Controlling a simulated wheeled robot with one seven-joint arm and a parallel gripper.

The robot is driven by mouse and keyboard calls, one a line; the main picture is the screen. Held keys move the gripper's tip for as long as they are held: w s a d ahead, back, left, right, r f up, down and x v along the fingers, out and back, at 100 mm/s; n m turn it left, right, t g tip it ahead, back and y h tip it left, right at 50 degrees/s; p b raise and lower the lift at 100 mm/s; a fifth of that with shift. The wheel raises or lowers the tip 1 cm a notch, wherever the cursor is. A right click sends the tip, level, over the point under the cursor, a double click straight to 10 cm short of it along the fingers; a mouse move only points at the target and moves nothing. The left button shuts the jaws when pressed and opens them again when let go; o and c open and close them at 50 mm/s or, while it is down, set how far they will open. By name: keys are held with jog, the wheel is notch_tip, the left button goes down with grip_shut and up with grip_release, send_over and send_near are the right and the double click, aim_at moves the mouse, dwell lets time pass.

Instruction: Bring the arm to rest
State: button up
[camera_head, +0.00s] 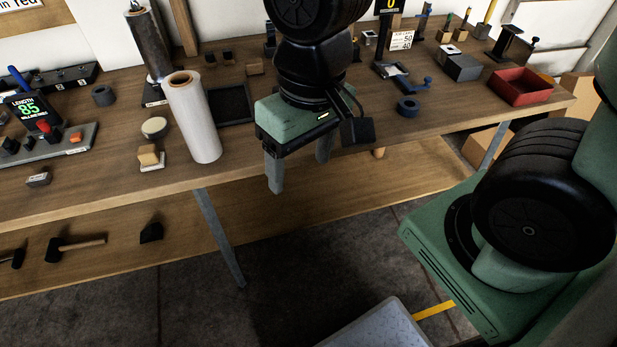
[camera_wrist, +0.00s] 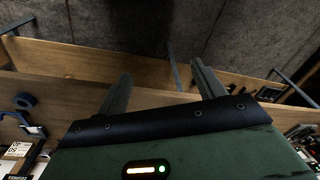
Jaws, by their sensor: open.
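My gripper (camera_head: 299,172) hangs from my raised arm at the front edge of the wooden workbench (camera_head: 235,165), fingers pointing down. It is open, with nothing between its fingers. In the wrist view my gripper (camera_wrist: 163,88) shows its two fingers spread apart, with the bench edge and the dark floor beyond them. The lower links of my arm show at the right of the head view.
Beside my gripper on the bench stands a white roll (camera_head: 193,118). A blue tape ring (camera_head: 408,105) and a red tray (camera_head: 520,87) lie to the right. A hammer (camera_head: 75,243) lies on the lower shelf (camera_head: 330,215). The floor (camera_head: 270,280) in front is partly clear.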

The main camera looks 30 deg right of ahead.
jog(key=s+n, duration=0.2)
jog(key=s+a+n, duration=0.1)
jog(key=s+n, duration=0.1)
jog(key=n, duration=0.1)
jog(key=shift+s+a+r+h, duration=0.1)
jog(key=shift+r+h, duration=0.1)
jog(key=shift+h, duration=0.1)
